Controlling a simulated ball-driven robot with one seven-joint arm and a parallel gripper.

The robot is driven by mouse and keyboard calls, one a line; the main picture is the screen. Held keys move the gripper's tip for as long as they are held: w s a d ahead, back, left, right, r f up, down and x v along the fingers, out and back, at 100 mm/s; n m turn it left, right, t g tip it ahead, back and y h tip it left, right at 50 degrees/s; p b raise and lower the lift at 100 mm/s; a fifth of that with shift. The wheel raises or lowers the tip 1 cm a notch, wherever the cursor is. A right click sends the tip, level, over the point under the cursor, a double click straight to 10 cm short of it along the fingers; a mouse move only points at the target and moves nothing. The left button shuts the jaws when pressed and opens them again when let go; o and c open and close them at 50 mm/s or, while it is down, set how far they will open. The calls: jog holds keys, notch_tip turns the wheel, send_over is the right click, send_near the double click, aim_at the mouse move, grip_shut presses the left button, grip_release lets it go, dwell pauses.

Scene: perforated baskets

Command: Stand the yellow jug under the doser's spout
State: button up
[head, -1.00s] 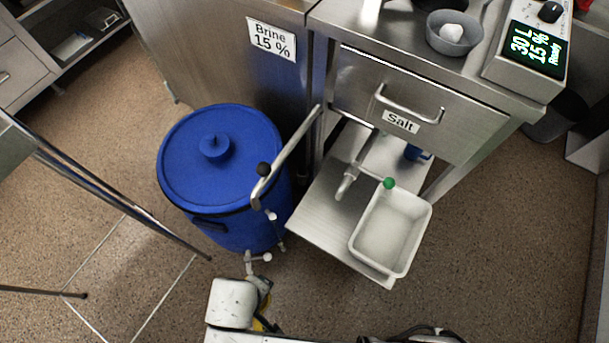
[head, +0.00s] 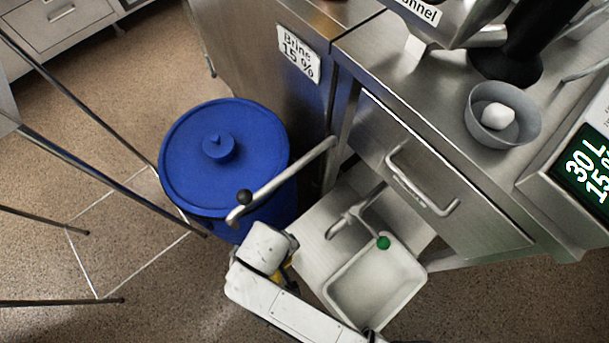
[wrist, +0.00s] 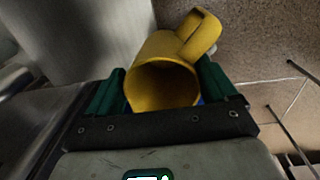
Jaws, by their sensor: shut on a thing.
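The yellow jug (wrist: 165,85) sits between the green-padded jaws of my gripper (wrist: 168,88) in the wrist view. The jaws are shut on it. Its open mouth faces the wrist camera and its handle points up and to the right. In the head view only a small yellow patch of the jug (head: 283,272) shows beside my white arm, and the jaws are hidden. I cannot tell for certain that this spout is the doser's.
A lidded blue barrel (head: 223,155) stands at the left, with a black-knobbed metal bar (head: 285,183) across it. A steel cabinet with a drawer (head: 440,180) stands at the right, bearing a grey bowl (head: 502,120) and a display (head: 590,165). Thin metal legs stand at the left.

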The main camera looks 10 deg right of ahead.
jog(key=w+d+f+b, duration=0.1)
jog(key=w+d+f, duration=0.2)
jog(key=w+d, duration=0.5)
jog(key=shift+d+f, duration=0.25)
jog(key=shift+d, duration=1.8)
jog(key=shift+f, duration=0.1)
jog(key=o, duration=1.1)
jog(key=shift+o, duration=0.2)
